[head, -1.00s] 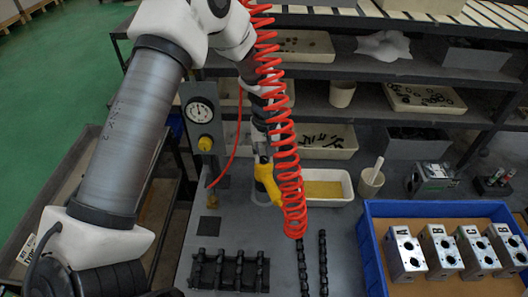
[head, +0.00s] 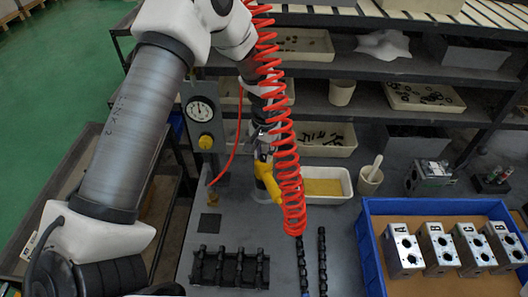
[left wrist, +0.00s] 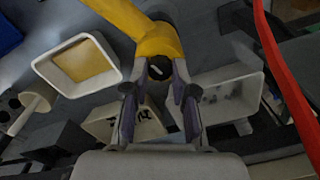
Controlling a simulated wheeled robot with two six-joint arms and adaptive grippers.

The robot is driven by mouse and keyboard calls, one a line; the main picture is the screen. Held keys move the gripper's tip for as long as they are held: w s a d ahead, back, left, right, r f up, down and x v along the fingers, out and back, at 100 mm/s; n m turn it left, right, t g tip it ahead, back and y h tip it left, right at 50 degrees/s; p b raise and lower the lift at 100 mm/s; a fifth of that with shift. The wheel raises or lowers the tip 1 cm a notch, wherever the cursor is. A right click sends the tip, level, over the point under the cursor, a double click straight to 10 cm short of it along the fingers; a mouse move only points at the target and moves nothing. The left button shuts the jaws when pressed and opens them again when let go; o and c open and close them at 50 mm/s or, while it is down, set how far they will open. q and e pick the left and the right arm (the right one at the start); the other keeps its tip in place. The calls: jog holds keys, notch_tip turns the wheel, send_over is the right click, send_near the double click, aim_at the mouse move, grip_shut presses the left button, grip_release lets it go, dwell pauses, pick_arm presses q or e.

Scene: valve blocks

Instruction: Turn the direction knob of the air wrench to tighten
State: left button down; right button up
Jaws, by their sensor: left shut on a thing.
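The yellow air wrench (head: 265,178) hangs below the red coiled hose, over the grey bench. In the left wrist view the wrench (left wrist: 158,38) comes in from the top, with its dark round end and a small pale direction knob (left wrist: 157,72) facing the camera. My left gripper (head: 262,143) is at the upper end of the wrench, partly hidden by the hose. Its two fingers (left wrist: 158,95) stand on either side of the knob end, shut on the knob. The exact contact and the knob's setting are too small to tell. My right gripper is not in view.
The red coiled hose (head: 290,185) hangs just right of my left gripper. A pressure gauge (head: 200,112) stands at left. A blue crate (head: 372,262) holds several lettered valve blocks at right. A tray with yellow contents (head: 345,185) and a cup (head: 370,180) stand behind.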

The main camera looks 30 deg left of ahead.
aim_at(265, 157)
pick_arm(q)
jog(key=shift+s+f, duration=0.15)
jog(key=c, duration=0.9)
grip_release()
jog(key=shift+c, duration=0.2)
jog(key=shift+w, duration=0.2)
notch_tip(265, 157, up, 12)
jog(key=shift+w+d, duration=0.1)
